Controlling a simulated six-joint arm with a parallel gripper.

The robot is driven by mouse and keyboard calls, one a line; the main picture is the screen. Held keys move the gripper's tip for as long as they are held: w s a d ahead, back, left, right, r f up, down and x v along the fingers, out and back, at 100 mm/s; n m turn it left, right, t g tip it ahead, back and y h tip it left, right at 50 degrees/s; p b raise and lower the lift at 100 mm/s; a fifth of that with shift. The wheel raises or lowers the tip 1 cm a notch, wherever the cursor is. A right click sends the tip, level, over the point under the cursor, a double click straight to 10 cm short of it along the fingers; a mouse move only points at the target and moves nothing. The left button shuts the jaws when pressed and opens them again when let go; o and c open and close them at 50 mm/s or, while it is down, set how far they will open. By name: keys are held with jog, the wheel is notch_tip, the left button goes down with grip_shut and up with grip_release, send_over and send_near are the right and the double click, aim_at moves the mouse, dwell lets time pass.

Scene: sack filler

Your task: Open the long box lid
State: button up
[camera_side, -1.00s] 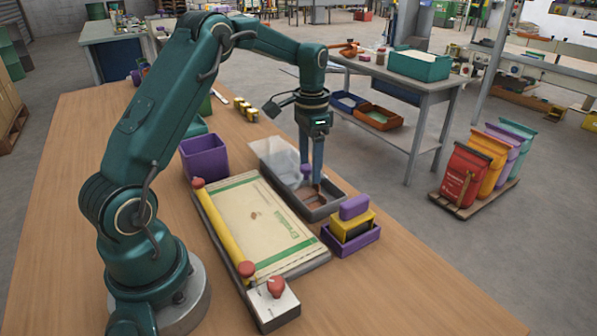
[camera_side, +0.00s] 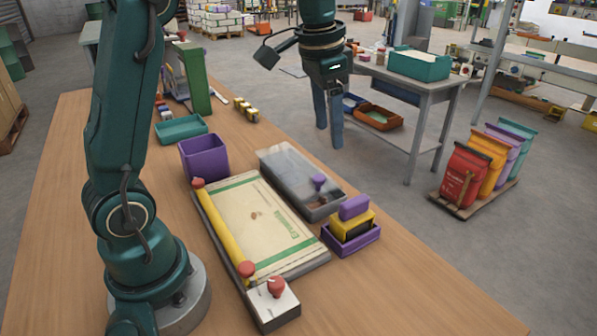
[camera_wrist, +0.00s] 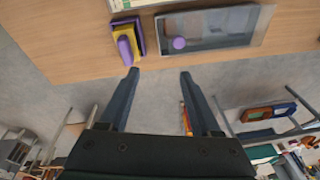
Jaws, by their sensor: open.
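The long grey box (camera_side: 322,214) stands on the table beside the flat sack. Its clear lid (camera_side: 288,170) lies over most or all of the box top, with a purple knob (camera_side: 318,181) toward the near end. In the wrist view the box (camera_wrist: 268,22) is at the top, with the lid (camera_wrist: 215,28) and knob (camera_wrist: 179,43) on it. My gripper (camera_side: 329,138) is open and empty, raised above and beyond the box, apart from the knob. Its two fingers (camera_wrist: 159,72) also show spread in the wrist view.
A purple tray (camera_side: 352,245) with a yellow and purple block stands close to the box's near end. A purple bin (camera_side: 204,157), a teal tray (camera_side: 181,128) and a yellow roller (camera_side: 222,228) are to the left. The table's front right is clear.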

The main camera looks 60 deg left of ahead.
jog(key=s+d+r+n+t, duration=0.1)
jog(key=s+d+r+t, duration=0.1)
jog(key=s+d+r, duration=0.2)
jog(key=shift+s+r, duration=0.3)
jog(key=shift+s, duration=1.05)
jog(key=g, duration=0.4)
send_over(319, 177)
notch_tip(319, 177, down, 12)
jog(key=shift+r, duration=0.1)
jog(key=shift+f, duration=2.8)
